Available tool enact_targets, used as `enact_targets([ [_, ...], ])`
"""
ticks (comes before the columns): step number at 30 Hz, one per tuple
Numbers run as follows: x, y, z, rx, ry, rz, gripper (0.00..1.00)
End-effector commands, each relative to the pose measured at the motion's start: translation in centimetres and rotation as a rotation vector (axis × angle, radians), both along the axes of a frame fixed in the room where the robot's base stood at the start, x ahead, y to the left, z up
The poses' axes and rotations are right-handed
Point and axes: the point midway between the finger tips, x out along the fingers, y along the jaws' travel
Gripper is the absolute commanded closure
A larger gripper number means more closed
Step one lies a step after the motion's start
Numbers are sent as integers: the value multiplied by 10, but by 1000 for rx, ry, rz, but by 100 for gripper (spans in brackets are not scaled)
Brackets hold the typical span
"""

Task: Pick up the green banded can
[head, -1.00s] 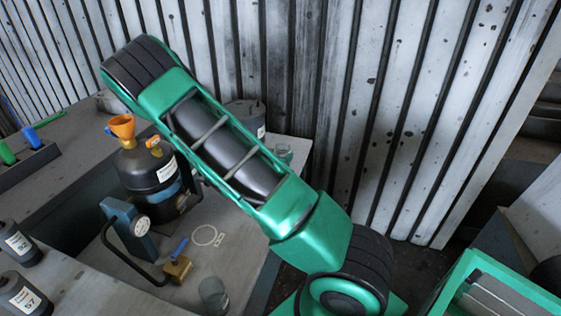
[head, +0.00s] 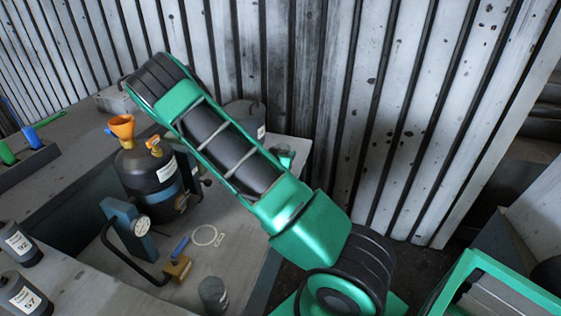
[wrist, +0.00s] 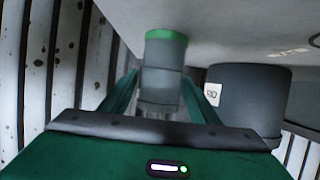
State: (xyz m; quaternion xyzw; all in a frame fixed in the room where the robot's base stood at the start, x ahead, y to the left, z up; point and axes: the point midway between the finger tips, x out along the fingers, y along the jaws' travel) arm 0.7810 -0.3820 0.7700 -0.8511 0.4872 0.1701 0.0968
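The green banded can (wrist: 163,78) is a grey cylinder with a bright green band at one end. In the wrist view it stands straight ahead, between the two fingers of my gripper (wrist: 161,90). The fingers are apart, one on each side of the can, with narrow gaps seeming to show beside it. The wrist picture appears upside down, with the pale tabletop at the top. In the head view my arm hides the gripper; a small greenish shape (head: 286,158) shows just right of the arm, too small to tell what it is.
A large dark labelled container (wrist: 247,98) stands close beside the can. In the head view, a black tank (head: 150,172) with an orange funnel, a blue gauge stand (head: 128,228) and a grey cylinder (head: 213,294) are on the table. A ribbed metal wall (head: 330,110) rises behind.

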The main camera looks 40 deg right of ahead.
Motion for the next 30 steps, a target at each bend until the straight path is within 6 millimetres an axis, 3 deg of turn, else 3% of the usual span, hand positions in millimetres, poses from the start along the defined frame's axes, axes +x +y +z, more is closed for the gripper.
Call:
enact_targets([
  [1,0,0,0,0,0,0,58],
  [4,0,0,0,0,0,0,81],
  [17,0,0,5,0,-2,-1,81],
  [28,0,0,44,0,-7,-1,81],
  [30,0,17,50,3,-2,5,81],
])
